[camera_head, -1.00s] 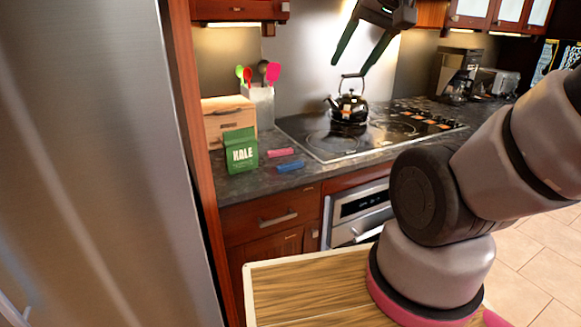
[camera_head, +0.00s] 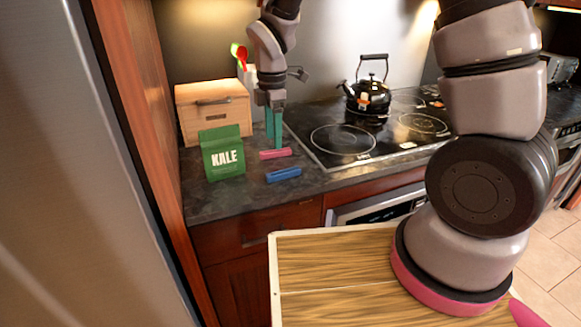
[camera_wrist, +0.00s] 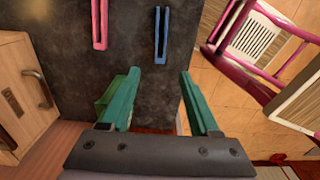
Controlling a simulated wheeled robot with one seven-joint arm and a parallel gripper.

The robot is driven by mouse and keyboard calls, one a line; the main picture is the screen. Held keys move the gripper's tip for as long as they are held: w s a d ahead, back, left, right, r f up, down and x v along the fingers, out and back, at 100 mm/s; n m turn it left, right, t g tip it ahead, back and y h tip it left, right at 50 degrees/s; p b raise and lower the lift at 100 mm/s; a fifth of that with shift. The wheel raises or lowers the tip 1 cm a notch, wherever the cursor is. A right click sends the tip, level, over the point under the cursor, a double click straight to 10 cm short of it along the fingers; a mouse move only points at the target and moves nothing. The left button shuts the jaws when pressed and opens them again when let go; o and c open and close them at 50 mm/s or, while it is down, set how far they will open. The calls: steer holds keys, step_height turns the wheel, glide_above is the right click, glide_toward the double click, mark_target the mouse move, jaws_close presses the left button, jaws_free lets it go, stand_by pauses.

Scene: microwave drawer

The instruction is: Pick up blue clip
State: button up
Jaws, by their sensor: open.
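The blue clip (camera_head: 283,174) lies on the dark countertop near its front edge, and it also shows at the top of the wrist view (camera_wrist: 162,35). A pink clip (camera_head: 275,154) lies just behind it, and in the wrist view (camera_wrist: 100,25) it is to the left of the blue clip. My gripper (camera_head: 274,140) points down above the counter, its green fingers apart and empty. In the wrist view my gripper (camera_wrist: 158,80) has its open gap below the blue clip, apart from it. Neither clip is hidden.
A green KALE bag (camera_head: 222,155) stands left of the clips. A wooden box (camera_head: 214,110) with a handle is behind it. The cooktop (camera_head: 340,142) with a black kettle (camera_head: 368,97) lies to the right.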

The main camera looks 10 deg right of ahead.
glide_above(275, 180)
steer(key=w, duration=0.1)
steer(key=shift+n, duration=0.3)
steer(key=f, duration=0.6)
steer(key=shift+w+f, duration=0.15)
steer(key=shift+w, duration=0.05)
step_height(275, 180, down, 5)
steer(key=shift+s+f, duration=0.1)
jaws_close()
